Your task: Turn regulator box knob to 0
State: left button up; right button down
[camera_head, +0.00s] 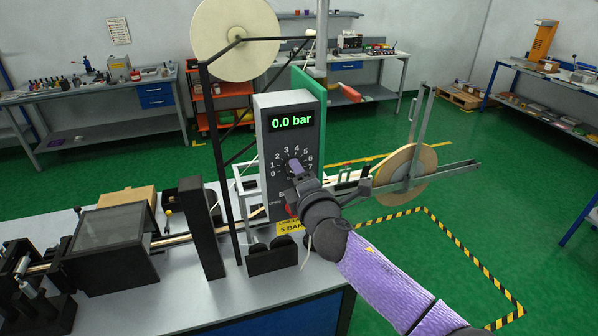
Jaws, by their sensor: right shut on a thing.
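The regulator box (261,111) stands upright at the right end of the table, in the middle of the head view. Its green display (291,120) reads 0.0 bar. Below it is a dial of numbers from 0 to 7. My right gripper (296,170) is at the middle of this dial, shut on the knob, with my arm coming in from the lower right. The knob itself is mostly hidden behind the gripper, so I cannot tell where its pointer stands. My left gripper is not in view.
A large cream tape reel (233,40) stands on a black frame behind the box. A second reel (405,168) is on a rail at right. Black machine parts (110,245) fill the table's left. A yellow label (289,227) is below the box. Striped tape marks the green floor.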

jog(key=n+p, duration=0.2)
jog(key=n, duration=0.7)
jog(key=shift+n, duration=0.3)
dwell(0.3)
jog(key=shift+c, duration=1.4)
grip_release()
jog(key=shift+s, duration=0.1)
